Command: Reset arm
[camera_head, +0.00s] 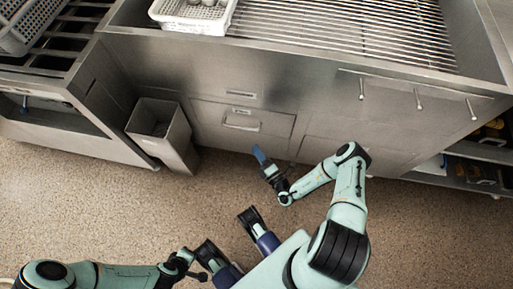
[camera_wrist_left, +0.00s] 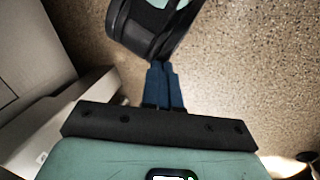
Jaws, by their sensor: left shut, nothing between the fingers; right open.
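My right gripper (camera_head: 260,155) is in the middle of the head view, above the floor in front of the metal counter. Its blue fingers are seen nearly edge-on, and no object shows at them. My left arm comes in at the bottom left of the head view, and its fingers cannot be made out there. In the left wrist view my left gripper (camera_wrist_left: 164,72) shows two blue fingers side by side, shut with nothing between them. Part of my own body lies just beyond the fingertips in that view.
The metal counter (camera_head: 240,68) with drawers spans the back. A white perforated basket (camera_head: 190,22) stands on it beside a slatted rack (camera_head: 340,30). A grey bin (camera_head: 160,130) stands on the floor at left. Open shelves (camera_head: 480,165) are at right. Floor (camera_head: 90,200) is clear at left.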

